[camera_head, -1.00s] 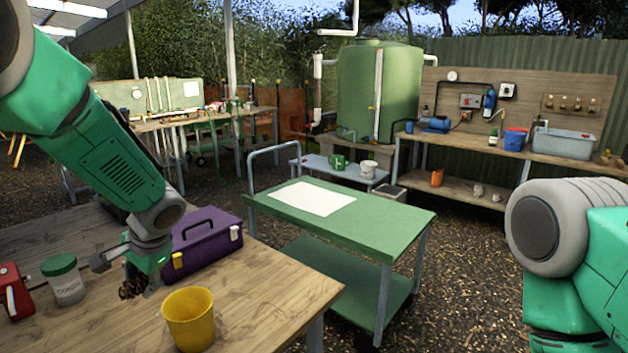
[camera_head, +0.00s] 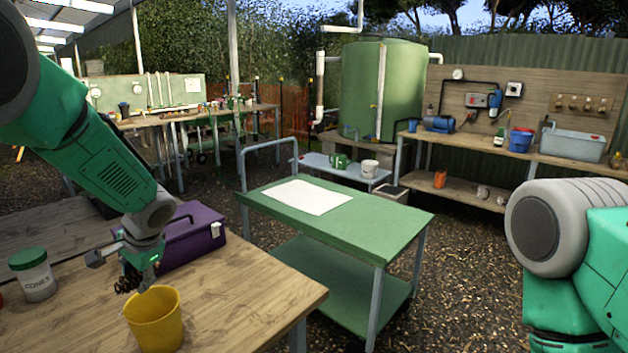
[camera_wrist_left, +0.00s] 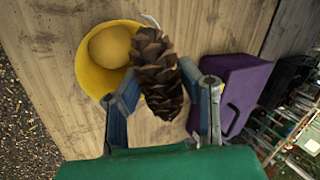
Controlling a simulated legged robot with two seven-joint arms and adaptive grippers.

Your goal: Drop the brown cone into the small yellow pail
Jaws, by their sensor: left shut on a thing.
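The brown cone (camera_head: 127,284) is a scaly pine cone held by my left gripper (camera_head: 139,272). In the left wrist view the cone (camera_wrist_left: 157,72) sits between the two fingers. The small yellow pail (camera_head: 155,322) stands upright on the wooden table, just below and to the right of the cone in the head view. In the left wrist view the pail (camera_wrist_left: 84,68) is open towards the camera, and the cone overlaps its right rim in the picture. My right gripper is out of view; only part of that arm shows.
A purple toolbox (camera_head: 190,238) stands behind the gripper on the wooden table (camera_head: 250,290). A white jar with a green lid (camera_head: 35,275) stands at the left. A green cart (camera_head: 365,225) with a white sheet (camera_head: 308,196) is beyond the table. The table right of the pail is clear.

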